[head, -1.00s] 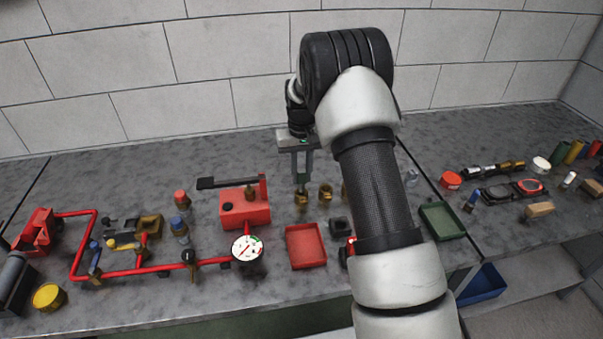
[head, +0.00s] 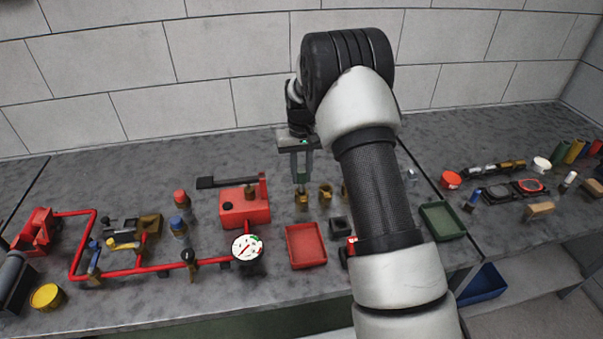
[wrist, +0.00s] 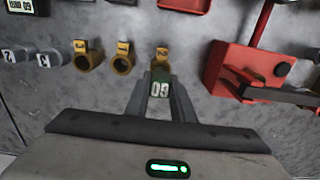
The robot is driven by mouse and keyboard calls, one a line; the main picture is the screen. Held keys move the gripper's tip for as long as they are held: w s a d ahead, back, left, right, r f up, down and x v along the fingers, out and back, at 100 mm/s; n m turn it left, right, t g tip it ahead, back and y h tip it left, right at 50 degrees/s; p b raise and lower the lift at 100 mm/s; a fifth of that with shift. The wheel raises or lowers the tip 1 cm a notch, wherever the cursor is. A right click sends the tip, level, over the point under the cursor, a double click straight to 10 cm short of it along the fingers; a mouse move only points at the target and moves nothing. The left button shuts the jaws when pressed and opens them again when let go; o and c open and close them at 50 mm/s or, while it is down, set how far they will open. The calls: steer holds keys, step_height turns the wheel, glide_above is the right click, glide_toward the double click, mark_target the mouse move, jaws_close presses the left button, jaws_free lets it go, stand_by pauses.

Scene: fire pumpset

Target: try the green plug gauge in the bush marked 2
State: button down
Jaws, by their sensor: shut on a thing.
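My gripper (head: 301,178) points down with its fingers shut on the green plug gauge (wrist: 161,77), which has white digits on its face. In the wrist view the gauge sits between the fingertips, right at a brass bush (wrist: 160,64). In the head view this is the leftmost bush (head: 301,199) of the row, just below the gripper. I cannot tell whether the gauge's lower end is inside it. Two more brass bushes stand beside it, a middle one (wrist: 122,64) and an outer one (wrist: 89,62). Each bush has a yellow tag; the numbers are too small to read surely.
A red pump box (head: 245,208) with a dark lever stands close to the left of the bushes. A red tray (head: 306,246) and a small black block (head: 340,226) lie in front. A green tray (head: 442,221) is right of my arm. Grey numbered cylinders (wrist: 48,58) stand past the bushes.

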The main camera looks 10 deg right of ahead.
steer(key=shift+f+b, duration=0.3)
steer(key=shift+f, duration=0.25)
steer(key=shift+r, duration=0.3)
stand_by(1.1)
steer(key=shift+r+p, duration=1)
steer(key=shift+r, duration=0.5)
steer(key=shift+r, duration=0.1)
